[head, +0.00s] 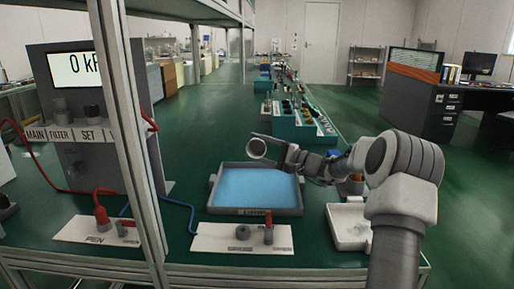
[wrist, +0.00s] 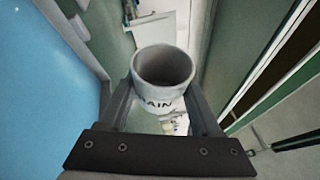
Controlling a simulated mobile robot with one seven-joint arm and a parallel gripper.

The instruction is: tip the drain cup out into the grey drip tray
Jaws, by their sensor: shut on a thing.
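The drain cup (wrist: 165,72) is a pale round cup with "AIN" readable on its side in the wrist view. My gripper (wrist: 162,98) is shut on it, a finger on either side. In the head view the cup (head: 257,148) is held up above the back of a grey-rimmed tray (head: 255,211) with a blue inside. Its round end faces the head camera, so it looks tilted. The wrist view looks into its mouth; I cannot tell whether anything is inside. My gripper (head: 268,141) reaches in from the right. The tray's front label is too small to read.
A white plate with a red-handled valve (head: 268,230) lies in front of the blue tray. A small pale tray (head: 350,222) stands at right. A metal frame post (head: 140,130) and a gauge box (head: 80,110) stand at left, with red and blue hoses nearby.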

